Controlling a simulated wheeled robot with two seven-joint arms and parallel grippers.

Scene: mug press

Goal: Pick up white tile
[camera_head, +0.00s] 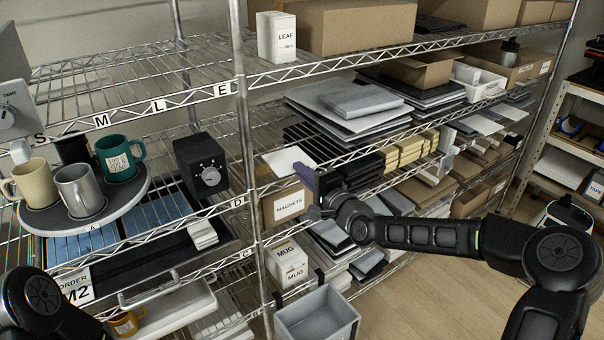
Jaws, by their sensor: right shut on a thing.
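A thin white tile (285,161) lies about level in front of the middle shelf bay, just right of the upright post. My right gripper (306,178), with purple fingers, is shut on the tile at its near right edge. The fingertips partly hide that edge. A stack of small white tiles (202,235) sits on the left shelf, apart from my gripper. My left arm shows only at the bottom left corner, and its gripper is out of view.
A round tray (130,191) with several mugs stands at left beside a black dial box (201,165). A box marked MAGNETS (287,205) is just below my right gripper. A grey bin (318,315) hangs low in front. Open floor lies at right.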

